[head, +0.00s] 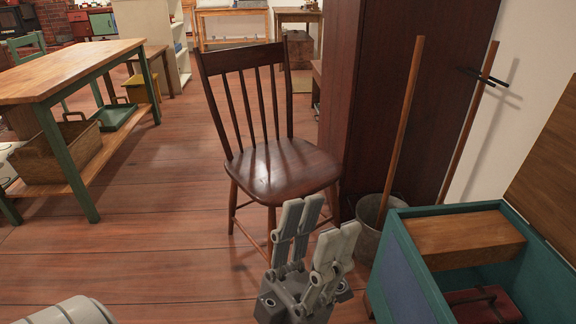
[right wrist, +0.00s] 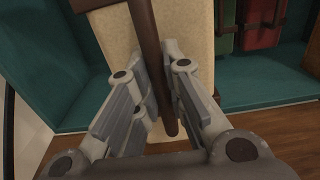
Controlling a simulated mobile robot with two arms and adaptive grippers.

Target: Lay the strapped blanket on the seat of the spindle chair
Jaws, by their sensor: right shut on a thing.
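The dark brown spindle chair (head: 280,170) stands in the middle of the head view, facing me with its glossy seat bare. My left gripper (head: 318,222) is open and empty in front of the chair, its fingers pointing up below the seat's front edge in the picture. In the right wrist view, my right gripper (right wrist: 165,95) is shut on the dark brown strap of the cream strapped blanket (right wrist: 110,40). The blanket is partly hidden by the fingers and cut off at the top. The head view does not show the blanket or the right gripper.
A teal chest (head: 405,270) with a wooden box (head: 465,240) and a red case inside stands open at right. A metal bucket (head: 370,235) with a wooden pole stands beside the dark cabinet (head: 400,100). A wooden-topped table (head: 75,72) is at left. Floor left of the chair is clear.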

